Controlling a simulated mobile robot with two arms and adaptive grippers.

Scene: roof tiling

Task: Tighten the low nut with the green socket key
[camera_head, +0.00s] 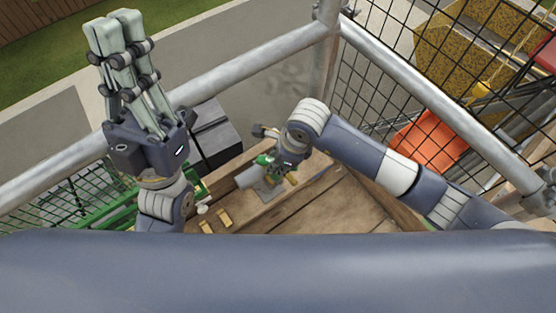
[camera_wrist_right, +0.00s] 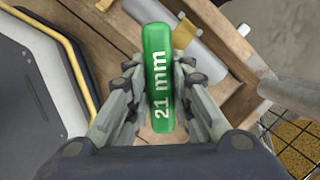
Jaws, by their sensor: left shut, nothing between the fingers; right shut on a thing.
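The green socket key (camera_wrist_right: 158,70), marked "21 mm", is between the fingers of my right gripper (camera_wrist_right: 160,88) in the right wrist view. The key also shows as a small green patch in the head view (camera_head: 263,160). My right gripper (camera_head: 272,165) is shut on it, low over the wooden deck. A grey cylinder (camera_head: 247,179) lies just left of it; it also shows beyond the key in the wrist view (camera_wrist_right: 190,48). I cannot make out the low nut; the key and gripper may hide it. My left gripper (camera_head: 118,22) is raised at upper left, shut and empty.
Wooden planks (camera_head: 310,205) form the deck. Small brass-coloured pieces (camera_head: 224,218) lie at its left. A dark case (camera_head: 215,135) stands behind. Metal rails (camera_head: 255,62) and black mesh (camera_head: 375,75) enclose the area. An orange tub (camera_head: 430,142) sits beyond the mesh.

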